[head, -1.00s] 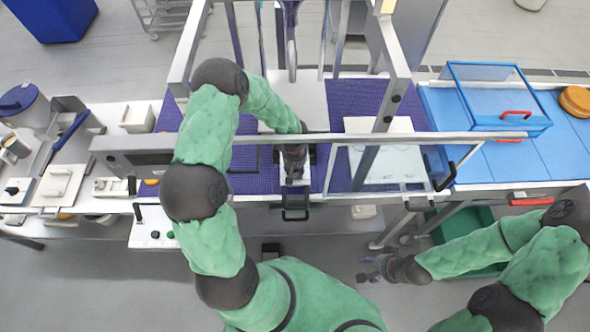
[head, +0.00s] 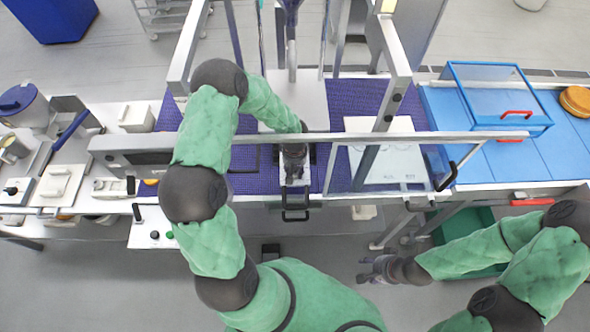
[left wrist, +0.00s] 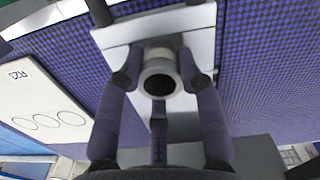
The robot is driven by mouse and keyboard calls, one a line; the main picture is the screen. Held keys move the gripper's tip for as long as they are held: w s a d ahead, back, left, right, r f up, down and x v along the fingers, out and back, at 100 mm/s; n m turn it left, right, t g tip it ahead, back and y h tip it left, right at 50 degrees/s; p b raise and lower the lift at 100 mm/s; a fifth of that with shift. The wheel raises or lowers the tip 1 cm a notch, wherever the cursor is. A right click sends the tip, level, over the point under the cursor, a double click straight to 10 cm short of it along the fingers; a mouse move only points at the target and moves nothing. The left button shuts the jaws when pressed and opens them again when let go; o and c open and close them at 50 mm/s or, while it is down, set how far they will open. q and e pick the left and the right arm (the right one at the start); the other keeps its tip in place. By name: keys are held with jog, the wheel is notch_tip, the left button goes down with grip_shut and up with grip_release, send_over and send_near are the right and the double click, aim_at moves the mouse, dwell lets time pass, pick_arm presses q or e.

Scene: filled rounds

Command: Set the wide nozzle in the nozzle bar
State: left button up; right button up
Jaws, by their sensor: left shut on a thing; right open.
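My left gripper (head: 294,172) reaches down between the purple mats, at the front middle of the framed station. In the left wrist view its fingers (left wrist: 160,85) are shut on a grey round nozzle (left wrist: 158,54) with a dark open bore, seen end-on. I take this to be the wide nozzle. A white plate or block (left wrist: 113,36) lies behind the nozzle; it may be the nozzle bar. I cannot tell whether the nozzle touches it or is seated. My right gripper (head: 376,269) is open and empty, low over the floor at right.
Metal frame bars (head: 330,138) cross the station in front of and beside my left arm. A white board (head: 385,125) lies on the right purple mat; the wrist view shows circles on it (left wrist: 40,105). A blue-framed clear box (head: 500,90) stands at right. A black-handled panel (head: 152,236) is at front left.

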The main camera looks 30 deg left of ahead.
pick_arm(q)
jog(key=shift+f, duration=0.1)
jog(key=o, duration=1.3)
jog(key=shift+c, duration=0.2)
jog(key=o, duration=0.5)
jog(key=shift+r+p, duration=1.4)
jog(key=shift+r, duration=2.15)
